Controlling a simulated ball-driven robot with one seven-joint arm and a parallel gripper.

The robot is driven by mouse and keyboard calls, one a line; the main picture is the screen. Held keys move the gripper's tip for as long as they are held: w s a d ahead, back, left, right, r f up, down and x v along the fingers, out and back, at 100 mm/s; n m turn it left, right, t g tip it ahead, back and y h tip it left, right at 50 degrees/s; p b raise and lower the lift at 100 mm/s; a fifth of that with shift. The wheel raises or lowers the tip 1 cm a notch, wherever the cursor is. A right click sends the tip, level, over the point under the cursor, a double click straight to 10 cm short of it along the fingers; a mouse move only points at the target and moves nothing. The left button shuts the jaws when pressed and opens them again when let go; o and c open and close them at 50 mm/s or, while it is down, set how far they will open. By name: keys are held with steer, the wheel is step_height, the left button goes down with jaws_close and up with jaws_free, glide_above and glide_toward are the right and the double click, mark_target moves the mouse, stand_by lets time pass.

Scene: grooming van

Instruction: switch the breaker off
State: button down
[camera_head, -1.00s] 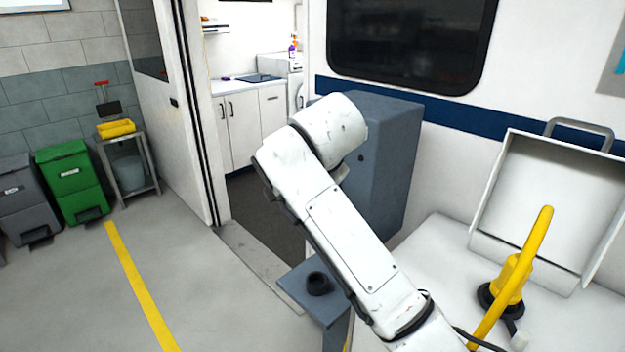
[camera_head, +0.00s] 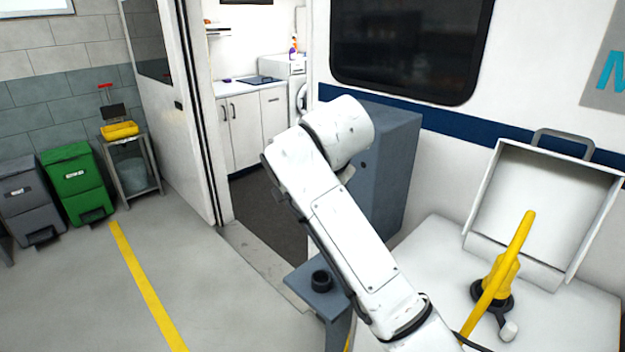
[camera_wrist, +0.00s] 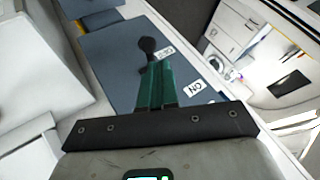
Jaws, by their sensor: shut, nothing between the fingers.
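The breaker is a blue-grey cabinet (camera_head: 392,170) on the van's white wall, partly hidden behind my arm in the head view. In the wrist view its blue-grey panel (camera_wrist: 107,62) carries a white OFF label (camera_wrist: 165,52) and a white ON label (camera_wrist: 194,88). A black-knobbed lever (camera_wrist: 148,44) stands out from the panel, nearer the OFF label. My gripper (camera_wrist: 155,68) has green fingers, shut and empty, with their tips right by the lever. Whether they touch it I cannot tell. The gripper is hidden behind the arm in the head view.
A white bench (camera_head: 440,240) with an open white case (camera_head: 530,210) and a yellow-handled tool (camera_head: 503,270) stands at right. A small grey stand (camera_head: 300,280) with a black ring is below the arm. Open floor (camera_head: 75,290) lies at left.

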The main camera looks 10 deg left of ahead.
steer(key=s+r+b, duration=0.2)
steer(key=s+r, duration=0.3)
steer(key=s, duration=0.3)
steer(key=shift+s+d+r, duration=0.3)
steer(key=shift+r, duration=0.1)
